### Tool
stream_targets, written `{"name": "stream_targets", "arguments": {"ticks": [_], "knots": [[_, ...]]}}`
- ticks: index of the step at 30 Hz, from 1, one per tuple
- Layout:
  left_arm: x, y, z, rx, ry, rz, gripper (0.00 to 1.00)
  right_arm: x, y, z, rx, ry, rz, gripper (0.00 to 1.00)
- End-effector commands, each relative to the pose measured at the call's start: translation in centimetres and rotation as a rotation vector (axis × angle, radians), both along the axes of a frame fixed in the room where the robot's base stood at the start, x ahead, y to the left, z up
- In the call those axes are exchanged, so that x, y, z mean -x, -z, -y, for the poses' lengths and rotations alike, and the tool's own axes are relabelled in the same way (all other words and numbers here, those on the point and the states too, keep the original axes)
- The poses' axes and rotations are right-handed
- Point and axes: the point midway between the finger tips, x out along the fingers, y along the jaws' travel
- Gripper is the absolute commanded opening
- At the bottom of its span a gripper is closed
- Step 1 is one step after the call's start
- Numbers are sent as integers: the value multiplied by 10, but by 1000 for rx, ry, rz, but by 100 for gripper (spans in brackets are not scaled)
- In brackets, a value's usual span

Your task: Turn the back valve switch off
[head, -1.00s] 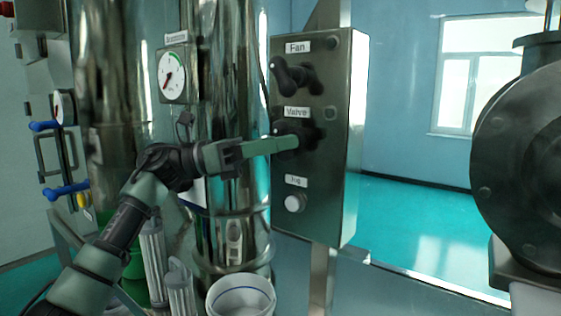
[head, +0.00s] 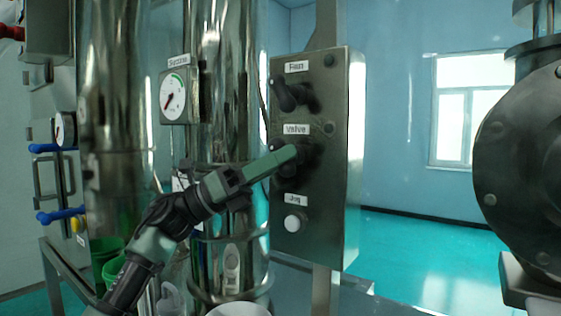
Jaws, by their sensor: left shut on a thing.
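A grey metal control box (head: 335,210) stands in the middle of the head view. Its "Valve" label (head: 296,129) sits above the black valve switch (head: 309,160), which is partly hidden behind my gripper. My left gripper (head: 290,155) comes in from the lower left with its green fingers at the valve switch, shut on it. The fingers slant up to the right. The exact turn of the switch is hard to see behind them. My right gripper is not in view.
Above is the black fan switch (head: 293,94); below is a white jog button (head: 293,223). A steel cylinder with a round gauge (head: 173,95) stands left of the box. A large dark flanged machine (head: 530,165) is at right. Open floor (head: 425,260) lies between.

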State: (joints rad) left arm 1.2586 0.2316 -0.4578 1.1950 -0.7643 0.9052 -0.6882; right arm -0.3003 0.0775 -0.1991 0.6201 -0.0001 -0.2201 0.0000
Motion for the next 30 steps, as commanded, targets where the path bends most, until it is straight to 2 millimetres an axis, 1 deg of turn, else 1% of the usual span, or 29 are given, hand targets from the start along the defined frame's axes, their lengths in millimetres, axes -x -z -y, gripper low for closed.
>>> {"name": "stream_targets", "arguments": {"ticks": [1, 4, 5, 6, 14, 17, 20, 27, 30], "knots": [[0, -7, -2, 13, -3, 0, 0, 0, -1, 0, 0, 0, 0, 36], [0, -7, -2, 13, -3, 0, 0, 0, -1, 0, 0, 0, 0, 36], [0, -7, -2, 13, -3, 0, 26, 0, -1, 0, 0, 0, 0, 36], [0, -7, -2, 12, -2, 1, 30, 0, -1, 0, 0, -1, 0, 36], [0, -3, -1, 6, -2, 0, 30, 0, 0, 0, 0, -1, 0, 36], [-1, 1, -6, 5, -4, -1, 30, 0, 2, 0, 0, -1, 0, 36], [-1, 9, -18, 4, -6, -2, 30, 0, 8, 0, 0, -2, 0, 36], [2, 27, -54, 6, -5, 0, 30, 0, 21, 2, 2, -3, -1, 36], [3, 32, -63, 7, -2, 0, 30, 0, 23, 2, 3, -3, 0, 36]]}}
